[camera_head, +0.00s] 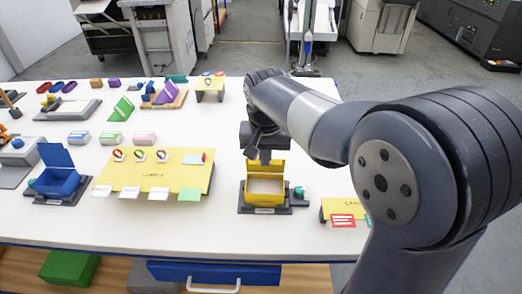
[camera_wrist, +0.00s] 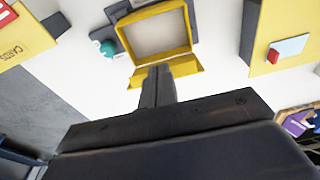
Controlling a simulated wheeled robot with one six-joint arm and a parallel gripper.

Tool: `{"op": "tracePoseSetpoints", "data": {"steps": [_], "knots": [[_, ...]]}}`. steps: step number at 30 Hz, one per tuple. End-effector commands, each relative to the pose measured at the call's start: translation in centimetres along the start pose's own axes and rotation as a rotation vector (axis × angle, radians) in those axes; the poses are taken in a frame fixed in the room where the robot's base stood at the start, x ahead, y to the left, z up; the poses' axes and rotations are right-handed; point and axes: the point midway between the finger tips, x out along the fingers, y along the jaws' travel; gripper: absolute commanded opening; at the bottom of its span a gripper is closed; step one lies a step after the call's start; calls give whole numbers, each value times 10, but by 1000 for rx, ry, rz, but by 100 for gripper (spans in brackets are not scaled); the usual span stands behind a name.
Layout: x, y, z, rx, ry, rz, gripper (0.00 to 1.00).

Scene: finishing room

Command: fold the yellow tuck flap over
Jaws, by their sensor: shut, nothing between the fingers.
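A small yellow box (camera_head: 265,198) sits on a dark grey base on the white table, its top open and its inside pale. Its yellow tuck flap (camera_head: 277,169) stands up along the back edge in the head view. In the wrist view the box (camera_wrist: 187,20) is at the top and the flap (camera_wrist: 186,66) runs along its near edge. My gripper (camera_head: 265,160) is shut and empty, pointing down at the flap. In the wrist view the fingertips (camera_wrist: 158,69) overlap the flap and hide its middle; I cannot tell whether they touch it.
A teal knob (camera_head: 300,192) sits right of the box. A yellow board (camera_head: 150,172) with rings and cards lies to the left, and a blue box with a raised lid (camera_head: 57,157) beyond it. A yellow card stand (camera_head: 343,205) is at right. Bare table lies in front.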

Motion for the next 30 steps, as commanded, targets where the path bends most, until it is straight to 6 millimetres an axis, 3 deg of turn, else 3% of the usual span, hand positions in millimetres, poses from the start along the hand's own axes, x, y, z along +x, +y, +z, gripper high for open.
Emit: {"op": "tracePoseSetpoints", "data": {"steps": [22, 30], "knots": [[-25, 0, 3, 0, 0, 0, 0], [-52, 0, -1, 0, 0, 0, 0]]}}
